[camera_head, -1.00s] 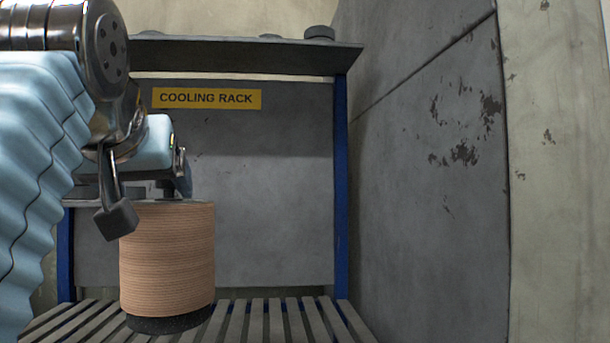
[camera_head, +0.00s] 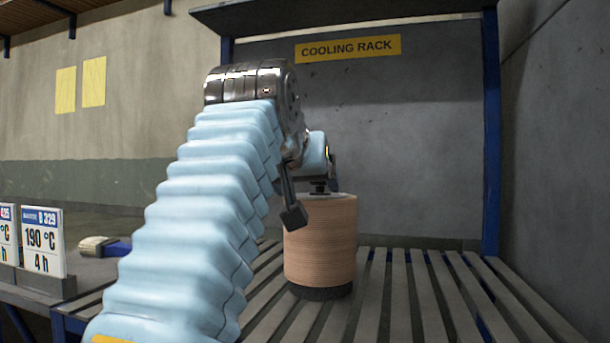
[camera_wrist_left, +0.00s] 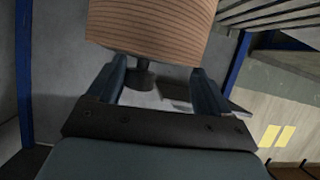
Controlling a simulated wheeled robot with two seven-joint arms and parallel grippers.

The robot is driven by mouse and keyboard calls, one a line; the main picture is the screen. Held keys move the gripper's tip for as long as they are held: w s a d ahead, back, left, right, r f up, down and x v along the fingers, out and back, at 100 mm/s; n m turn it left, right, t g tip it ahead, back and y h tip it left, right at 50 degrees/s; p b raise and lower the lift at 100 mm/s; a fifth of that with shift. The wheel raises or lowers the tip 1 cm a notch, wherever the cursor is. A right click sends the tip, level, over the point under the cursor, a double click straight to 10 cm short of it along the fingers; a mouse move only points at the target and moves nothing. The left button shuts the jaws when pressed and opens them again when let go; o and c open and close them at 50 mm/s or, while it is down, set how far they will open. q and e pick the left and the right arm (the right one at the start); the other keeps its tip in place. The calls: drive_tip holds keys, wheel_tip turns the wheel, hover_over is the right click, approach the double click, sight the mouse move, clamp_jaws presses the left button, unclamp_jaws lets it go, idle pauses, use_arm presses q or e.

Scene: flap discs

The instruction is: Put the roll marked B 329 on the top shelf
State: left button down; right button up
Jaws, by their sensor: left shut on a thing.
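A tan, ribbed roll (camera_head: 320,245) with a dark base stands upright over the slatted deck of the cooling rack. No marking shows on it. Whether its base touches the slats I cannot tell. My left gripper (camera_head: 308,200) is at the roll's top and shut on it, apparently by the dark post at its top end; the contact is partly hidden. In the left wrist view the roll (camera_wrist_left: 150,28) fills the top, with the dark post between the fingers (camera_wrist_left: 155,90). The top shelf (camera_head: 350,15) is a dark slab above the sign. My right gripper is not in view.
A card reading B 329, 190 °C, 4 h (camera_head: 42,240) stands in a holder at the left, near a brush (camera_head: 100,246). A blue post (camera_head: 491,130) bounds the rack at the right. The slatted deck (camera_head: 430,300) is clear right of the roll.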

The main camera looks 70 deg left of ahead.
use_arm(q)
drive_tip(key=shift+d, duration=0.1)
unclamp_jaws()
drive_tip(key=shift+r, duration=0.15)
drive_tip(key=p+v, duration=0.2)
drive_tip(key=v, duration=1)
idle(0.3)
